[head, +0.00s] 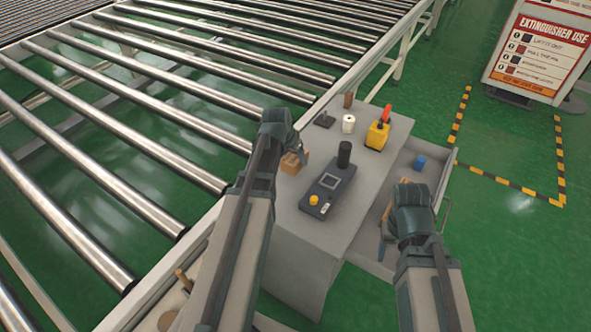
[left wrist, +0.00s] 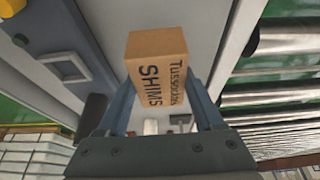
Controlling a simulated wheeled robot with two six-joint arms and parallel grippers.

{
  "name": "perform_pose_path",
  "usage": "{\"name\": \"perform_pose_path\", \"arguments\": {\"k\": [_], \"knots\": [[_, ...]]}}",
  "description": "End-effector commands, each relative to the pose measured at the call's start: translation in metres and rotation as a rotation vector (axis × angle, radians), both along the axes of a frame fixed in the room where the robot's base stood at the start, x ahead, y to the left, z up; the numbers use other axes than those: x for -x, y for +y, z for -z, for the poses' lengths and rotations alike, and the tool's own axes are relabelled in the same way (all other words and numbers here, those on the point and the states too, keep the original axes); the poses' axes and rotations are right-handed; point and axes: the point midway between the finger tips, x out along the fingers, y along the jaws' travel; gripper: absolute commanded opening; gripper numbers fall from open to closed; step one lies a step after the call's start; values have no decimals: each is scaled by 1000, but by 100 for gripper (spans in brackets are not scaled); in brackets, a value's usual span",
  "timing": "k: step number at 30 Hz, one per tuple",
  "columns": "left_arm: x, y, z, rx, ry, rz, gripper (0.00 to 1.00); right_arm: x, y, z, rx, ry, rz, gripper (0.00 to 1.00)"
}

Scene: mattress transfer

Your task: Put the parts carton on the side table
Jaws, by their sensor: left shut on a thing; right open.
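The parts carton is a small brown cardboard box (head: 290,164) with "SHIMS" printed on it. It also shows in the left wrist view (left wrist: 157,62), between the two fingers. My left gripper (head: 299,156) is shut on it, over the left edge of the grey side table (head: 372,172). I cannot tell whether the carton touches the tabletop. My right gripper (head: 384,236) is open at the table's right side, over an open drawer (head: 437,160); its fingers are partly hidden by the wrist.
On the tabletop are a dark control box (head: 328,186), a black cylinder (head: 344,154), a yellow item with a red top (head: 378,134) and a white roll (head: 348,123). A blue item (head: 420,162) lies in the drawer. A roller conveyor (head: 130,130) runs along the left.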

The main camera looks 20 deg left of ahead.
Motion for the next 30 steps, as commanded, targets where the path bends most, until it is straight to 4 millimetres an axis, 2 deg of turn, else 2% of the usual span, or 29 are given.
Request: {"name": "perform_pose_path", "arguments": {"k": [5, 13, 26, 27, 30], "knots": [[0, 0, 7, 0, 0, 0, 0, 0, 0, 7, 0, 0, 0, 62], [0, 0, 38, 0, 0, 0, 0, 0, 0, 38, 0, 0, 0, 62], [0, 0, 40, 0, 0, 0, 0, 0, 0, 41, 0, 0, 0, 62], [0, 0, 39, 0, 0, 0, 74, 0, 0, 39, 0, 0, 0, 62], [0, 0, 39, 0, 0, 0, 92, 0, 0, 39, 0, 0, 0, 62]]}}
